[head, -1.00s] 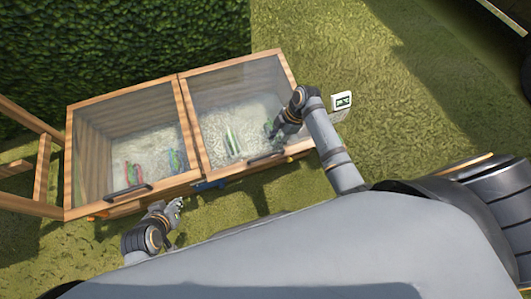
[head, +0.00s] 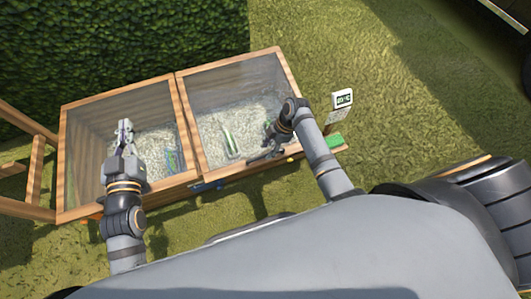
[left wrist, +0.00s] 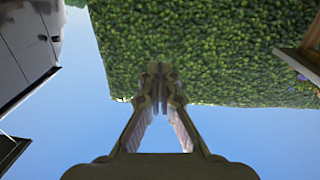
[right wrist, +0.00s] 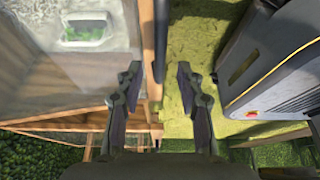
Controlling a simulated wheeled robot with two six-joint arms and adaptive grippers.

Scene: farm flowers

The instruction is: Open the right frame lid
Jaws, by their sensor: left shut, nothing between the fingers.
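The right frame lid (head: 228,65), a glass pane in a wooden border, lies shut over the right half of the wooden cold frame. Its dark handle (head: 257,157) is on the front rail, partly hidden by my right gripper (head: 272,138). In the right wrist view my right gripper (right wrist: 157,82) is open, with its fingers on either side of the front rail and a dark bar (right wrist: 160,40) that looks like the handle. I cannot tell whether they touch. My left gripper (head: 124,128) is shut and empty, raised in front of the left lid (head: 72,170); it also shows in the left wrist view (left wrist: 158,78).
A hedge (head: 120,40) stands behind the frame. A white display sign (head: 342,98) stands right of it, with a green block (head: 334,141) near the front right corner. A wooden structure (head: 33,175) is at the left. Grass (head: 400,130) is open to the right.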

